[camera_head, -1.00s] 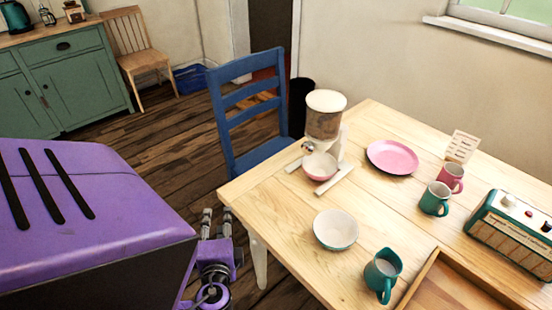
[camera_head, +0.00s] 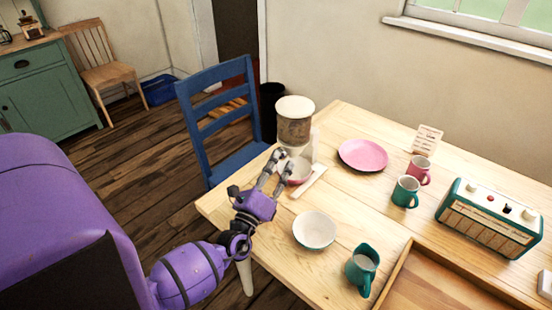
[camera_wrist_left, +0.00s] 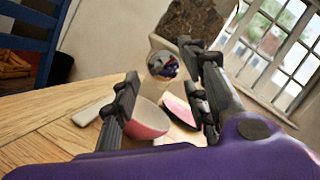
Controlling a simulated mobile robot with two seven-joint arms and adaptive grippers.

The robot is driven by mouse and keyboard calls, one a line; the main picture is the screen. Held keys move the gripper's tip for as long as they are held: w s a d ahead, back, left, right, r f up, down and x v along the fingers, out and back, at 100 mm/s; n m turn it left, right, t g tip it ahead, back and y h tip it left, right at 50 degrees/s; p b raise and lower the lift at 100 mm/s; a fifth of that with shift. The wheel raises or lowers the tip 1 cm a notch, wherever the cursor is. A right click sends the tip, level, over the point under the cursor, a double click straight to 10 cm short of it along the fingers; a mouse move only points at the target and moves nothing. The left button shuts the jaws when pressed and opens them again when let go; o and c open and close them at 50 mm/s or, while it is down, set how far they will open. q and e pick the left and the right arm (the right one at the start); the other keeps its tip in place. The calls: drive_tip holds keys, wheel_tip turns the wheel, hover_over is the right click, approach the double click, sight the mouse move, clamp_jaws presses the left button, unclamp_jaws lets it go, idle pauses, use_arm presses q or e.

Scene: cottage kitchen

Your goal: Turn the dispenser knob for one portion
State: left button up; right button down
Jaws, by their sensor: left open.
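The dispenser (camera_head: 295,125) stands near the table's far left edge, with a cream lid, a clear body and a white stand. Its round shiny knob (camera_wrist_left: 162,65) shows in the left wrist view, ahead of and between my fingers. In the head view the knob is hidden behind my fingers. A pink bowl with a white inside (camera_head: 300,170) sits under the spout; it also shows in the left wrist view (camera_wrist_left: 148,118). My left gripper (camera_head: 277,170) is open and empty, its fingertips close in front of the knob. Contact cannot be told. My right gripper is not in view.
A white bowl (camera_head: 314,230) and a teal jug (camera_head: 362,268) stand at the table's near side. A pink plate (camera_head: 363,155), mugs (camera_head: 405,191) and a radio (camera_head: 489,218) lie to the right. A blue chair (camera_head: 222,120) stands behind the table's left edge.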

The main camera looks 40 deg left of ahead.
use_arm(q)
drive_tip(key=shift+x, duration=1.15)
